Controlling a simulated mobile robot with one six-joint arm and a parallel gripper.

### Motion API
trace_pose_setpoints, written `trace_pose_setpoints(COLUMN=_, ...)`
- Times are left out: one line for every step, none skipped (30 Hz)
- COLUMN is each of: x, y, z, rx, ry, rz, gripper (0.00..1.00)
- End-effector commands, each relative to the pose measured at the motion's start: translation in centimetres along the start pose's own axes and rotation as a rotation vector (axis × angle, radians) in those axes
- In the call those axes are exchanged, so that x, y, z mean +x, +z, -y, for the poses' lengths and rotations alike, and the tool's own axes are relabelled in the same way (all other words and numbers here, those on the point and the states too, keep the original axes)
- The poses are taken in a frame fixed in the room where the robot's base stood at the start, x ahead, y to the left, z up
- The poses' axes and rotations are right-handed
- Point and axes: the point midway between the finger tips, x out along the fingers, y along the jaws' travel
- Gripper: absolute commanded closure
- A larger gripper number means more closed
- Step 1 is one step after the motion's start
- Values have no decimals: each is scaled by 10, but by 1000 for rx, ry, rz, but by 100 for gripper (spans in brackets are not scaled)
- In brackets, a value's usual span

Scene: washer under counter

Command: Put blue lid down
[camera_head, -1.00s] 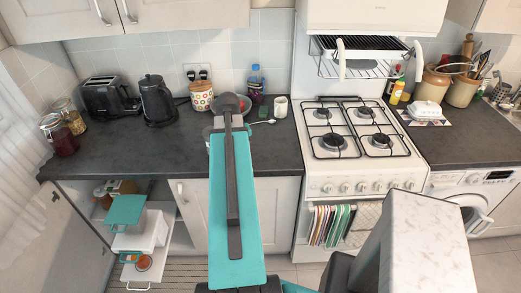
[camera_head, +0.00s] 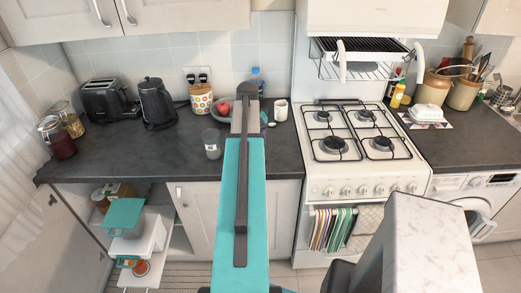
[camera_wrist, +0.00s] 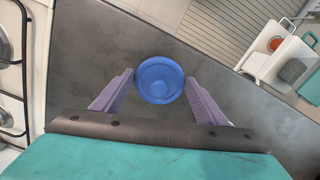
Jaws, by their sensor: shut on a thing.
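A round blue lid (camera_wrist: 160,80) sits between the two purple fingers of my gripper (camera_wrist: 160,92) in the wrist view. The fingers are shut on its sides, above the dark worktop. I cannot tell how high it is held. In the head view my own arm hides most of the gripper and the lid.
On the dark counter (camera_head: 120,160) stand a clear glass (camera_head: 211,143), a white mug (camera_head: 281,110), a patterned canister (camera_head: 201,100), a kettle (camera_head: 156,103) and a toaster (camera_head: 105,101). A gas hob (camera_head: 350,132) is to the right. The front left counter is clear.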

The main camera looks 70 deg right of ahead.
Motion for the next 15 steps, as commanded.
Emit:
trace_pose_setpoints(x=1, y=-7, z=-6, rx=1, ry=0, rz=0, gripper=55)
trace_pose_setpoints(x=2, y=-9, z=-8, rx=1, ry=0, rz=0, gripper=55)
trace_pose_setpoints(x=2, y=-12, z=-12, rx=1, ry=0, rz=0, gripper=55)
trace_pose_setpoints(x=2, y=-14, z=-14, rx=1, ry=0, rz=0, gripper=55)
trace_pose_setpoints(x=2, y=-15, z=-17, rx=2, ry=0, rz=0, gripper=55)
trace_pose_setpoints(x=3, y=-17, z=-19, rx=2, ry=0, rz=0, gripper=55)
trace_pose_setpoints(x=3, y=-18, z=-21, rx=2, ry=0, rz=0, gripper=55)
trace_pose_setpoints(x=3, y=-19, z=-22, rx=2, ry=0, rz=0, gripper=55)
trace_pose_setpoints(x=3, y=-20, z=-24, rx=2, ry=0, rz=0, gripper=55)
trace_pose_setpoints(x=3, y=-21, z=-24, rx=1, ry=0, rz=0, gripper=55)
trace_pose_setpoints(x=3, y=-21, z=-25, rx=1, ry=0, rz=0, gripper=55)
trace_pose_setpoints(x=3, y=-21, z=-25, rx=1, ry=0, rz=0, gripper=55)
trace_pose_setpoints(x=3, y=-21, z=-25, rx=1, ry=0, rz=0, gripper=55)
trace_pose_setpoints(x=3, y=-21, z=-25, rx=1, ry=0, rz=0, gripper=55)
trace_pose_setpoints(x=3, y=-21, z=-25, rx=1, ry=0, rz=0, gripper=55)
